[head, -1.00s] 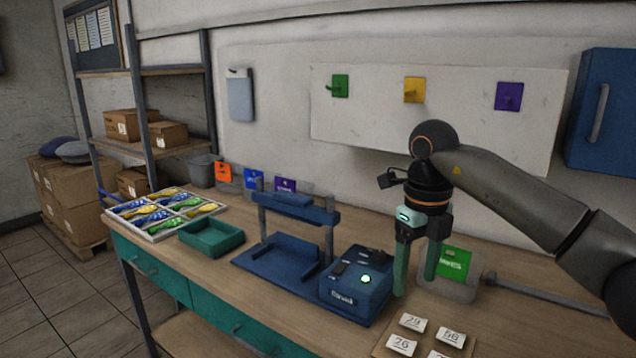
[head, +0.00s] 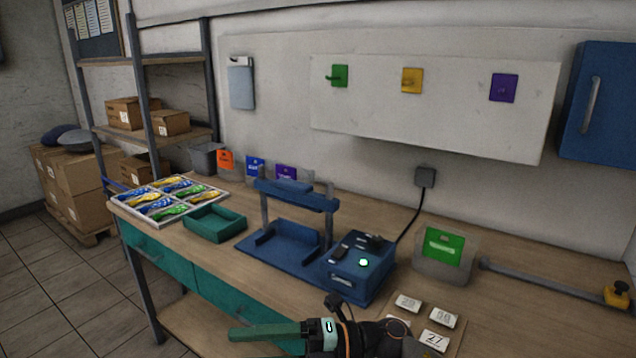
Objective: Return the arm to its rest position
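My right gripper (head: 262,332) is low at the bottom edge of the head view, in front of the bench, its green fingers pointing left. The fingers overlap in this view, so I cannot tell whether they are open or shut. No held object shows. My arm is mostly out of the picture at the bottom. My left gripper is not in view. The blue printing press (head: 290,242) stands on the bench behind the gripper, and its control box (head: 358,272) has a lit green light.
A grey rod with a yellow end (head: 616,293) lies at the right. A shelf (head: 150,142) stands left.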

